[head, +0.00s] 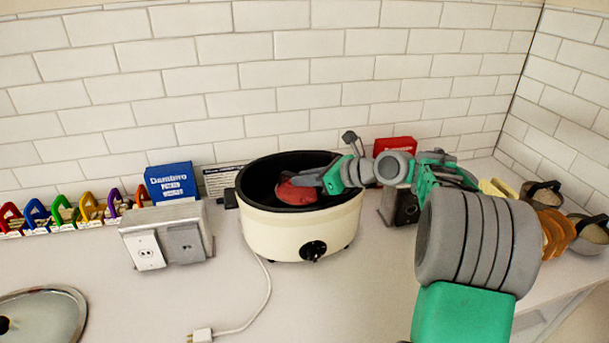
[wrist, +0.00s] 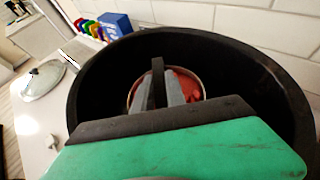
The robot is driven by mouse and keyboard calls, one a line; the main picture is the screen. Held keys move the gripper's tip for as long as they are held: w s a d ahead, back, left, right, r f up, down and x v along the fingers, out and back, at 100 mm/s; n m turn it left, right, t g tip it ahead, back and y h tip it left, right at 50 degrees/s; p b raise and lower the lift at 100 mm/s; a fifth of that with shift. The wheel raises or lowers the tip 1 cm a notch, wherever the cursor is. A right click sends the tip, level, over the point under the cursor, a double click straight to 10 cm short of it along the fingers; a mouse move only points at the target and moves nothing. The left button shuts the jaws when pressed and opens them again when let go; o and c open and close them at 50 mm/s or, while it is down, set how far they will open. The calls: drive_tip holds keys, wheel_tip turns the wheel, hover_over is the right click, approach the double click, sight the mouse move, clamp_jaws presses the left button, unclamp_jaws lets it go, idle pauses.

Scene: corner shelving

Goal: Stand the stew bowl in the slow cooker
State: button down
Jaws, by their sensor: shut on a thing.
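The slow cooker (head: 300,229) is a cream oval pot with a black inside and a dark front knob, standing on the counter against the tiled wall. Its dark inner wall (wrist: 100,85) fills much of the wrist view. The stew bowl (head: 293,191) shows as a reddish shape inside the cooker's opening. In the wrist view the bowl (wrist: 187,84) shows red contents and a pale rim. My gripper (head: 312,181) reaches in from the right and is shut on the bowl. Its fingers hide part of the bowl, and I cannot tell whether the bowl touches the cooker's floor.
A double outlet box (head: 167,231) stands left of the cooker, with a loose plug (head: 202,335) in front. A blue box (head: 172,184), colored clips and a red box (head: 396,145) line the wall. A glass lid (head: 45,315) lies front left. The front counter is mostly clear.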

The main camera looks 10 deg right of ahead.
drive_tip(key=shift+f, duration=0.2)
drive_tip(key=c, duration=1.4)
unclamp_jaws()
drive_tip(key=shift+f, duration=0.1)
drive_tip(key=shift+o, duration=0.2)
drive_tip(key=shift+r+b, duration=0.4)
drive_tip(key=shift+b, duration=0.35)
drive_tip(key=p+v, duration=0.1)
drive_tip(key=v, duration=1.1)
drive_tip(key=shift+r, duration=0.2)
